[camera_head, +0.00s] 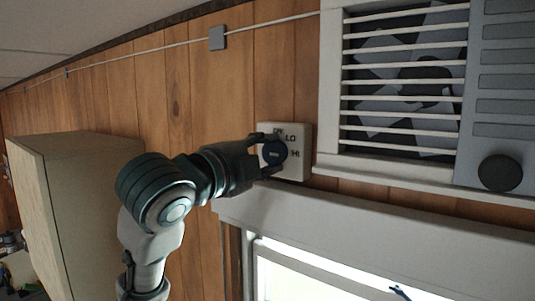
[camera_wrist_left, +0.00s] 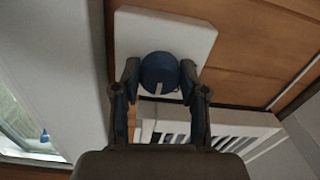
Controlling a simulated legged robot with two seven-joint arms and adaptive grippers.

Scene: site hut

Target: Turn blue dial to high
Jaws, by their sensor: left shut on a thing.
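The blue dial (camera_head: 273,153) sits on a white wall plate (camera_head: 303,135) marked with OFF, LO and HI labels. My left gripper (camera_head: 269,154) reaches it from the left and is shut on it, one finger on either side. In the left wrist view the dial (camera_wrist_left: 158,68) lies between the fingertips (camera_wrist_left: 159,76), with a white mark on its lower edge. The white plate (camera_wrist_left: 195,28) shows behind it. I cannot tell exactly which label the mark points to. My right gripper is not in view.
A slatted fan unit (camera_head: 400,103) with a dark round knob (camera_head: 499,173) is right of the plate. A window (camera_head: 310,280) is below. A pale cabinet (camera_head: 85,200) stands at left. A cable with a grey box (camera_head: 217,38) crosses the wood-panelled wall.

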